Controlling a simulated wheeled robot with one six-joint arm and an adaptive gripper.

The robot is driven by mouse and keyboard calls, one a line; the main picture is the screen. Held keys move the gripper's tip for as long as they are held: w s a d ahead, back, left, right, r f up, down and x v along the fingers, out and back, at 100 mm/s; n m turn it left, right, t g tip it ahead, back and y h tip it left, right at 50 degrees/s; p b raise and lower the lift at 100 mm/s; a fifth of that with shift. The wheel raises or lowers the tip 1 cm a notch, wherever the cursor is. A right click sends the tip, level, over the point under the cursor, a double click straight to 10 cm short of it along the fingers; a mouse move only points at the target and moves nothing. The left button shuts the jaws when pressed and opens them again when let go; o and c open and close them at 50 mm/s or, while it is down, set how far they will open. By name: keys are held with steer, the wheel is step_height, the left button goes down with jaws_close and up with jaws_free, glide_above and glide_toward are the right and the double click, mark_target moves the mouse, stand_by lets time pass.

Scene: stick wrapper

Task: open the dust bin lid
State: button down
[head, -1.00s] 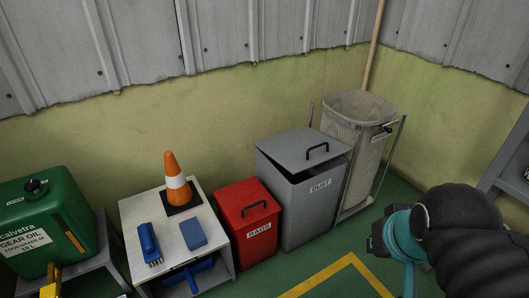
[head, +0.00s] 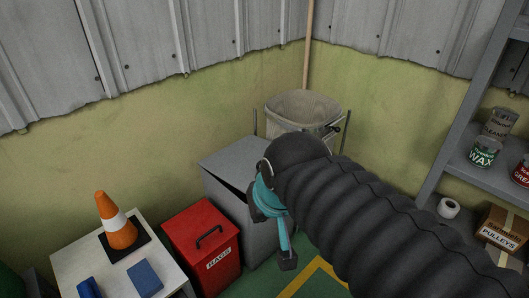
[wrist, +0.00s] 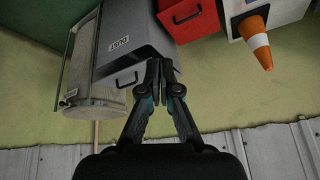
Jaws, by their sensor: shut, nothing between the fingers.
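The grey dust bin (head: 233,213) stands at the middle of the head view, its right side hidden behind my arm. Its grey lid (head: 232,158) is down, with a dark gap under the front edge; the lid's handle is hidden there. The wrist view is upside down and shows the bin's "DUST" label (wrist: 118,42) and the dark lid handle (wrist: 127,78). My gripper (wrist: 158,66) is shut and empty. In the wrist view its fingertips overlap the bin near its edge, right of the handle; I cannot tell the distance. In the head view my gripper's tips are unclear.
A red "RAGS" bin (head: 203,246) stands left of the dust bin. A white table (head: 75,262) holds an orange cone (head: 117,222). A tall waste bag on a frame (head: 300,108) stands behind. Shelves with cans (head: 485,152) are at right.

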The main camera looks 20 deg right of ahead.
steer(key=w+d+f+m+y+b, duration=0.1)
steer(key=w+d+f+m, duration=0.2)
steer(key=w+d+m, duration=0.85)
steer(key=w+d+f+m+y+b, duration=0.15)
steer(key=w+d+m, duration=0.45)
steer(key=w+m, duration=0.95)
steer(key=f+m, duration=0.1)
steer(key=f, duration=0.2)
steer(key=f+m+b, duration=0.1)
steer(key=f, duration=0.2)
steer(key=a+f+m+h, duration=0.1)
steer(key=f, duration=0.1)
steer(key=shift+w+f+b, duration=0.3)
steer(key=shift+f, duration=0.1)
steer(key=shift+r, duration=0.15)
